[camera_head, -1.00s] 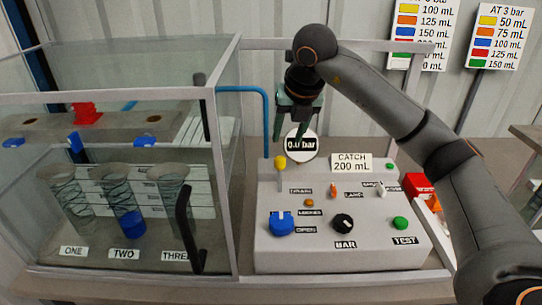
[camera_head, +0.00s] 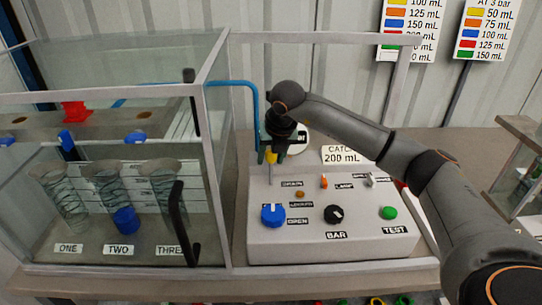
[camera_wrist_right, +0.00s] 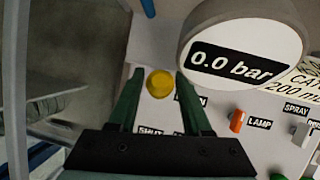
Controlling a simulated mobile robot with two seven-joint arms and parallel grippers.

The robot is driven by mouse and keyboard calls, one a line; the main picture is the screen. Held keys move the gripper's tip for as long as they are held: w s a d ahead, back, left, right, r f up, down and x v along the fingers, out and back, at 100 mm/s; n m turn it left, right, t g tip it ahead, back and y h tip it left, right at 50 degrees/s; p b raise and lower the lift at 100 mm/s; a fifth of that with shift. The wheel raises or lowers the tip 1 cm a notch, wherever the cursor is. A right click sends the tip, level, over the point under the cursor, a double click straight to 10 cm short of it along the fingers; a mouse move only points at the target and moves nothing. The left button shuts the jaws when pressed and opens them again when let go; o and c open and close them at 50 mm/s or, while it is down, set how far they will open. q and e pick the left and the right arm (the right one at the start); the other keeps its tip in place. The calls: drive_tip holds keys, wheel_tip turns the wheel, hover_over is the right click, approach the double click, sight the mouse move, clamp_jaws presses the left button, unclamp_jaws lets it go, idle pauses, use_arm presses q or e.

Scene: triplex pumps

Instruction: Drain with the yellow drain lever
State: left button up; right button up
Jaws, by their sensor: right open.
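The yellow drain lever (camera_head: 271,158) stands upright at the back left of the grey control panel (camera_head: 350,238), by the DRAIN label. My right gripper (camera_head: 274,150) is above and around its top in the head view. In the right wrist view, the lever's round yellow top (camera_wrist_right: 160,84) lies between the two open green fingers (camera_wrist_right: 159,77), with a gap visible on the left side. Whether the right finger touches it I cannot tell. The lever's stem is hidden under its top there. My left gripper is not in view.
A pressure gauge (camera_wrist_right: 246,55) reading 0.0 bar is close to the right finger. A blue hose (camera_head: 257,110) and a glass case (camera_head: 213,235) with three cylinders are on the left. An orange lamp switch (camera_head: 324,181), blue knob (camera_head: 272,215), black knob (camera_head: 334,214) and green button (camera_head: 388,213) are on the panel.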

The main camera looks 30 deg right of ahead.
clamp_jaws()
idle(1.4)
